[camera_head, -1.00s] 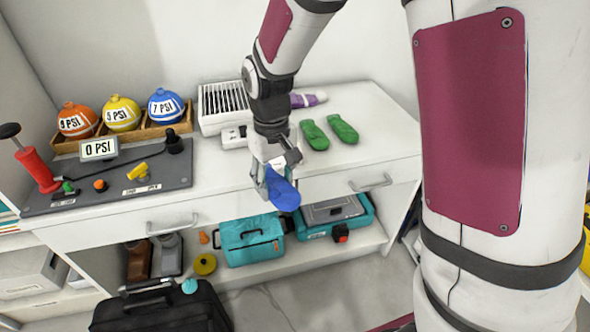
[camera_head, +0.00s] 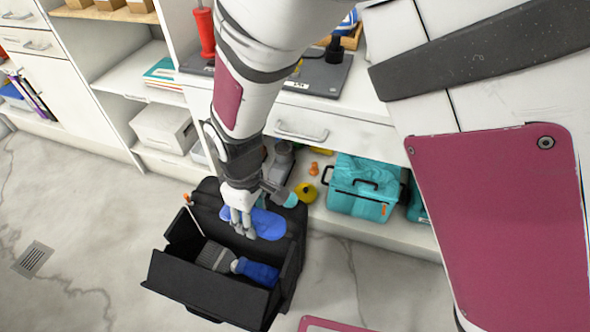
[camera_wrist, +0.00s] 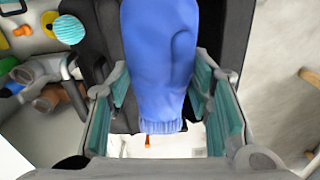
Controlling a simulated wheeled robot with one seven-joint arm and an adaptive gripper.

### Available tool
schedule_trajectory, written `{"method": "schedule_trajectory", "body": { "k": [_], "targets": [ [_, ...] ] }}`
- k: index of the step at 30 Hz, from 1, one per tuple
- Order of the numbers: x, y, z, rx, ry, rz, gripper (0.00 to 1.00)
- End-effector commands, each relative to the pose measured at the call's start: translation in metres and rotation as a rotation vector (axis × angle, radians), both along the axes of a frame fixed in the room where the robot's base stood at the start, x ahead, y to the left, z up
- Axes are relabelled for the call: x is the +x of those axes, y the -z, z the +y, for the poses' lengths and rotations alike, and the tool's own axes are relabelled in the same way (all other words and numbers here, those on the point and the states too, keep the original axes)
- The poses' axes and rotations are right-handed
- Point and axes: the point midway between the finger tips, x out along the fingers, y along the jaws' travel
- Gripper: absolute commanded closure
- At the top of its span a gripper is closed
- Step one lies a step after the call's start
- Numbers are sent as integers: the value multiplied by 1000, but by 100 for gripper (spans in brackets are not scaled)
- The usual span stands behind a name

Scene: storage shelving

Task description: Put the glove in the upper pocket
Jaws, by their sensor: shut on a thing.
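My gripper (camera_head: 243,230) is shut on a blue glove (camera_head: 262,224) and holds it over the back part of an open black case (camera_head: 210,298) on the floor. In the wrist view the glove (camera_wrist: 158,60) lies between the teal-padded fingers, its ribbed cuff towards the camera. The case's front compartment holds a grey item (camera_head: 214,257) and a blue item (camera_head: 258,272). The case's dark upright back part (camera_head: 208,207) is partly behind the glove and gripper. I cannot tell whether the glove touches it, and no pocket opening shows clearly.
A teal bag (camera_head: 362,187) stands on the low shelf behind the case, with a yellow round item (camera_head: 307,192) and small orange item (camera_head: 314,168) beside it. A white cabinet with a drawer (camera_head: 300,120) rises behind. Open floor lies to the left (camera_head: 80,230).

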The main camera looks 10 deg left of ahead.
Motion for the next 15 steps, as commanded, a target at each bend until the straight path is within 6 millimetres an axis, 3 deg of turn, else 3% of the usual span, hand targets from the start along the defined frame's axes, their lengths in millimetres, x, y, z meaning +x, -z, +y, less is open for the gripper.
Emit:
{"method": "schedule_trajectory", "body": {
  "k": [6, 15],
  "targets": [
    [-18, 18, 15, 0, -80, -1, 82],
    [-19, 46, 15, -1, -84, -1, 82]
  ]
}}
